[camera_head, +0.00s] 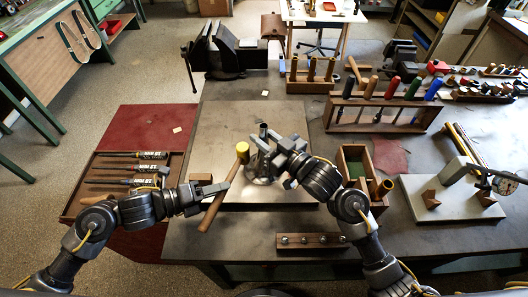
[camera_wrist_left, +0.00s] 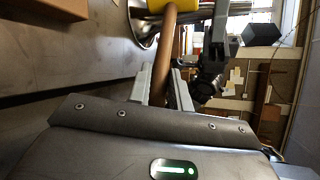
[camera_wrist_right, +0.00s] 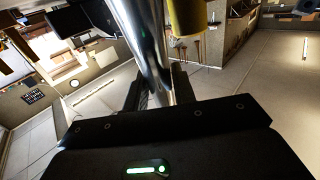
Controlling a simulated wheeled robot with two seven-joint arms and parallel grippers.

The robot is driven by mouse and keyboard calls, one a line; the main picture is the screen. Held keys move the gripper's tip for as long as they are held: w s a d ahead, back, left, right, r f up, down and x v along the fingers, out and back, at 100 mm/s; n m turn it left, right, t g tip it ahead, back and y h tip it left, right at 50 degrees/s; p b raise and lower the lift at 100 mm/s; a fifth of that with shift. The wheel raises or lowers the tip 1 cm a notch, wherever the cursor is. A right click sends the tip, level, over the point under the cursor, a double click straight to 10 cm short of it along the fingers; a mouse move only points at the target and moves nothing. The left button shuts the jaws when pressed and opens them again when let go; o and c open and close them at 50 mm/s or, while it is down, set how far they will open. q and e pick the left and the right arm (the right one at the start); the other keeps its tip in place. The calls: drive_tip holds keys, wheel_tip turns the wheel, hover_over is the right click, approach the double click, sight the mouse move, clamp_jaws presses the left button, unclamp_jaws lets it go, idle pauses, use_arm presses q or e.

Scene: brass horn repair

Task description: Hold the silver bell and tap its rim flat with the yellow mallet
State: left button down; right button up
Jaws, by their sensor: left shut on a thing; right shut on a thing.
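The silver bell (camera_head: 261,168) stands on the grey metal plate (camera_head: 225,124), its flared end low and partly hidden by my right gripper. My right gripper (camera_head: 283,157) is shut on the bell's narrow tube, which shines in the right wrist view (camera_wrist_right: 148,45). My left gripper (camera_head: 216,190) is shut on the brown handle of the yellow mallet (camera_head: 242,149). In the left wrist view the handle (camera_wrist_left: 164,58) runs up between the fingers. The yellow head is just left of the bell's upper part in the head view; whether they touch is unclear.
A tray of files (camera_head: 127,170) lies left on a red mat. A wooden box (camera_head: 351,159) stands right of my right gripper. A small wooden rack (camera_head: 311,241) sits at the front edge. A vise (camera_head: 222,50) and tool racks (camera_head: 384,105) stand farther back.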

drive_tip(key=o, duration=1.1)
drive_tip(key=shift+c, duration=0.2)
drive_tip(key=v, duration=1.2)
use_arm(q)
drive_tip(key=shift+d, duration=0.1)
